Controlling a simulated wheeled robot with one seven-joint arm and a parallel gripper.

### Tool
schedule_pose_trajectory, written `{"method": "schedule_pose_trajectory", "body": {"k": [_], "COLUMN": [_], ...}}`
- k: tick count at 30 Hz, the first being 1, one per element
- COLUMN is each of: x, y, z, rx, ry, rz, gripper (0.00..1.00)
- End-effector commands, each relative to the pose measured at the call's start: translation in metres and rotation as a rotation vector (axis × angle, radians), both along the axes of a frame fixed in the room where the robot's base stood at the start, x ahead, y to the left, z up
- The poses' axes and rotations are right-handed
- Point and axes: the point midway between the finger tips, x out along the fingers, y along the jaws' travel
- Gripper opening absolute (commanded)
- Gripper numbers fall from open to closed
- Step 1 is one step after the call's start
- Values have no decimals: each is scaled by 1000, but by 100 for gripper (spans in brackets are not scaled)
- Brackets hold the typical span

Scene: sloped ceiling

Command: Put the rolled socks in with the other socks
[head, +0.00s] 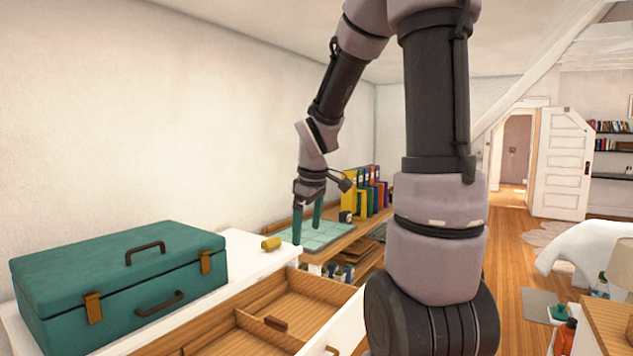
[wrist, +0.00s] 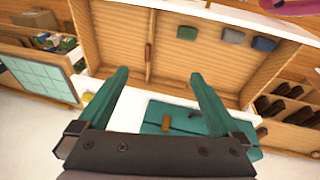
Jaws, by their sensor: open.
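A small mustard-yellow roll (head: 271,244), which looks like the rolled socks, lies on the white dresser top (head: 246,248) beside the open drawer. In the wrist view the yellow roll (wrist: 87,97) shows only in part, left of the left finger. The open wooden drawer (head: 318,287) is split by a divider.
A teal suitcase (head: 120,278) fills the dresser top's near left. Beyond the dresser, a wooden shelf unit (head: 347,236) carries a pale green tiled mat (head: 318,236) and several coloured binders (head: 369,190). A wall runs along the left.

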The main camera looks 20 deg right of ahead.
Motion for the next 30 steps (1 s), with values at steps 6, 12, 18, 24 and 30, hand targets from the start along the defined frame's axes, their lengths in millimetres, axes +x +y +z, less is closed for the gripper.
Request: {"method": "schedule_pose_trajectory", "body": {"k": [6,12,18,24,30], "x": [-49,-99,-135,-148,-148], "y": [14,28,37,39,39], "z": [66,109,130,135,136], "rx": [143,350,534,601,601], "ry": [-127,-208,-229,-227,-226], "rz": [-346,-634,-822,-885,-888], "gripper": [100,100,100,100,100]}}
